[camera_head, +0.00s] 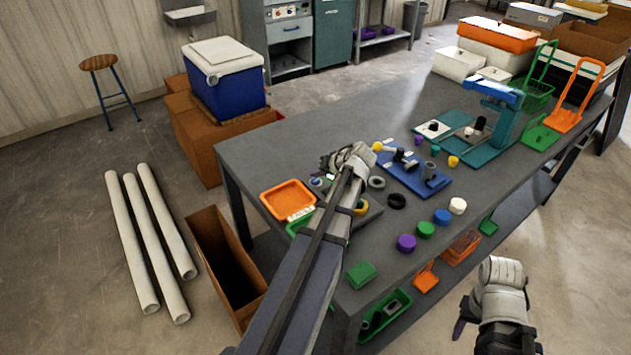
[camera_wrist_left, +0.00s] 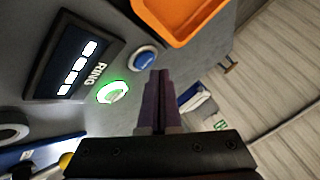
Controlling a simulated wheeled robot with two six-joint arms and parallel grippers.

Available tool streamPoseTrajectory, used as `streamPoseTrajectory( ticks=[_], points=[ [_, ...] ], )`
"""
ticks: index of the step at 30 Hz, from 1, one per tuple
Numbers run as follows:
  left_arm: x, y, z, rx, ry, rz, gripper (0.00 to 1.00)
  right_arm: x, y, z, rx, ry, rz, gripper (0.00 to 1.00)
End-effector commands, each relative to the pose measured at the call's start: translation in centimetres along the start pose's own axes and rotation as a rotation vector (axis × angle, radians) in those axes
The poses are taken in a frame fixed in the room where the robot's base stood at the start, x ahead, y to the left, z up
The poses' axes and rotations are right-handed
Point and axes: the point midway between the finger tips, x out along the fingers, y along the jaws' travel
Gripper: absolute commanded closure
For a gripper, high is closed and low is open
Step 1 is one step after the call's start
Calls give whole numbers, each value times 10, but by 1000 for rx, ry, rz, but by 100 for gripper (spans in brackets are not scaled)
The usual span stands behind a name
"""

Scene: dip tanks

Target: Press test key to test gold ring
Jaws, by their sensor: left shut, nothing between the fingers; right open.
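In the left wrist view a dark display panel marked RING (camera_wrist_left: 62,65) shows a row of white lit blocks. Beside it are a green-lit round key (camera_wrist_left: 113,92) and a blue round key (camera_wrist_left: 144,58). My left gripper (camera_wrist_left: 160,74) is shut and empty, its purple fingertips close to the blue key; I cannot tell whether they touch. In the head view my left gripper (camera_head: 328,163) is over the tester at the table's left side, hiding much of it. A yellow-gold ring (camera_head: 361,207) lies beside my left forearm. My right gripper (camera_head: 472,308) is open, off the table's front edge.
An orange tray (camera_head: 287,199) sits just left of the tester. Dark rings (camera_head: 396,201), a blue fixture board (camera_head: 418,176) and coloured round pieces (camera_head: 406,243) lie to the right. A teal press (camera_head: 506,120) stands farther back. The table's far middle (camera_head: 330,125) is clear.

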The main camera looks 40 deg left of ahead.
Motion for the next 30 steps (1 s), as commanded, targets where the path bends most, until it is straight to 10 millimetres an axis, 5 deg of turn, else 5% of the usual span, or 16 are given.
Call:
streamPoseTrajectory(
  ticks=[30],
  points=[
    [7,5,5,0,0,0,100,10,-1,-1,0,0,0,50]
  ],
)
